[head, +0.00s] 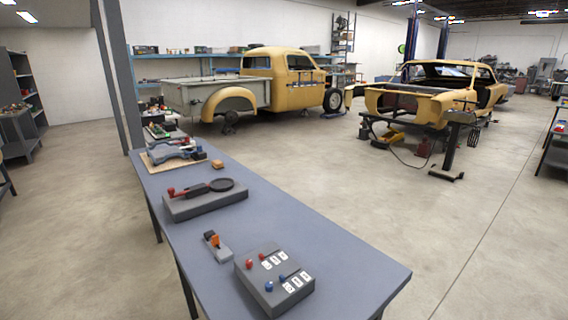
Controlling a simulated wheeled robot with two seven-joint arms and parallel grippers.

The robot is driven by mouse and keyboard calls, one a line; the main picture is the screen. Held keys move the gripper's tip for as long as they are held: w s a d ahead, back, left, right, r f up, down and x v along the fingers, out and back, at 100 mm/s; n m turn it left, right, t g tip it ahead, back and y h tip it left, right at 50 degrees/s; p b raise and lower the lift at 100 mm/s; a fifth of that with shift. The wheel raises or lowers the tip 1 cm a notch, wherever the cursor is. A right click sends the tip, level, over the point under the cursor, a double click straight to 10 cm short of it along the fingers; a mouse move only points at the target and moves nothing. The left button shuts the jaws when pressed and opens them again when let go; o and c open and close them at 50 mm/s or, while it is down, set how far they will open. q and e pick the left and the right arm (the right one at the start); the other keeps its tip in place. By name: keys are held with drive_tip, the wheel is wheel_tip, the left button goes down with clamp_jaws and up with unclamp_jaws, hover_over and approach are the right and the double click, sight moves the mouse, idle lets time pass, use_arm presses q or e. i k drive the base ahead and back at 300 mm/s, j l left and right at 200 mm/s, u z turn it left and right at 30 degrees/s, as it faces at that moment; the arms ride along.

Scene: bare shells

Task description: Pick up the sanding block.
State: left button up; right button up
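A small orange-brown block (217,164) lies on the long blue-grey bench (335,262), right of the far board. It is block-shaped, but it is too small to tell for sure that it is the sanding block. Nearer on the bench is a small grey piece with an orange and dark top (216,245), whose kind I cannot tell. Neither of my grippers shows in the head view.
A grey box with red and blue knobs (258,288) stands at the near end. A grey slab (205,205) carries a dark round disc and red-ended handle. A tan board (150,168) holds a grey-blue tool. Bare bench lies right of the box. A post (118,75) rises behind.

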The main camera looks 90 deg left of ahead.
sight(218, 164)
drive_tip(key=i+j+u, duration=0.4)
drive_tip(key=i+u, duration=0.4)
drive_tip(key=i, duration=0.15)
drive_tip(key=i+u, duration=0.4)
drive_tip(key=i+l+u, duration=0.2)
drive_tip(key=i+u, duration=0.15)
drive_tip(key=i, duration=0.25)
drive_tip(key=i+l+u, duration=0.8)
drive_tip(key=i, duration=0.15)
